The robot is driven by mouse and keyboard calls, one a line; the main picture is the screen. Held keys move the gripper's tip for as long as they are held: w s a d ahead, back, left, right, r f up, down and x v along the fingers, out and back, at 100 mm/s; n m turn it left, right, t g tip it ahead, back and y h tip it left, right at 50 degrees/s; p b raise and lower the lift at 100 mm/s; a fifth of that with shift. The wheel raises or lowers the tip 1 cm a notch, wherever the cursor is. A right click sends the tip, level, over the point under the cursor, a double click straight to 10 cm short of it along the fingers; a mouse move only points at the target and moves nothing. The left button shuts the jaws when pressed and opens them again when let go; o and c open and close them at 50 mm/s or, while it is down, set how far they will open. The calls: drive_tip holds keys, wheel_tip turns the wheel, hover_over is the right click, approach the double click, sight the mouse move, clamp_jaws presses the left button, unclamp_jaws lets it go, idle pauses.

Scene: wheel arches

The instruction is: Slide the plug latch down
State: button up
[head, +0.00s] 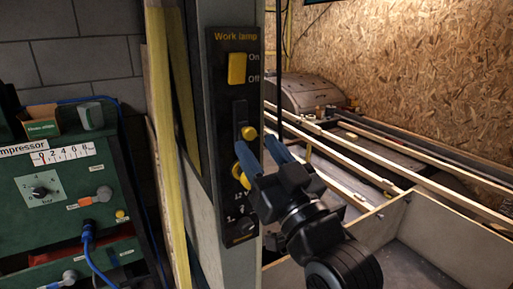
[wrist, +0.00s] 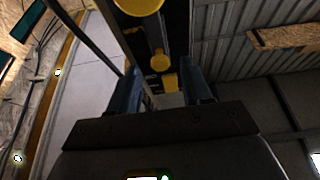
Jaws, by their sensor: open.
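A black panel (head: 221,75) labelled "Work lamp" stands upright on a pale post. A small yellow knob (head: 249,133) sticks out below a dark vertical slot, apparently the plug latch. Below it a larger yellow round part (head: 237,171) is partly hidden by my gripper. My gripper (head: 255,143) is open at the panel, its blue fingers just below the small knob. In the wrist view the small knob (wrist: 160,62) shows between the finger lines, with my gripper (wrist: 160,78) empty. The large round part (wrist: 138,5) is cut by the top edge. Contact cannot be told.
A yellow On/Off switch (head: 237,68) sits above on the panel, and a black dial (head: 240,226) below. A green compressor unit (head: 65,190) with a blue hose stands at left. A grey-walled box (head: 425,215) and long rails (head: 370,150) lie at right.

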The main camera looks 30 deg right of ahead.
drive_tip(key=shift+b+v, duration=0.75)
drive_tip(key=shift+v, duration=2.2)
drive_tip(key=s+f+g, duration=0.2)
drive_tip(key=s+f, duration=0.4)
drive_tip(key=s, duration=0.4)
drive_tip(key=s+f+g, duration=0.3)
drive_tip(key=s+f, duration=0.4)
drive_tip(key=s, duration=0.4)
drive_tip(key=s+f+g, duration=0.2)
drive_tip(key=s+f, duration=0.5)
drive_tip(key=s, duration=0.3)
drive_tip(key=shift+s+g, duration=0.3)
drive_tip(key=shift+s, duration=0.05)
drive_tip(key=shift+f, duration=0.15)
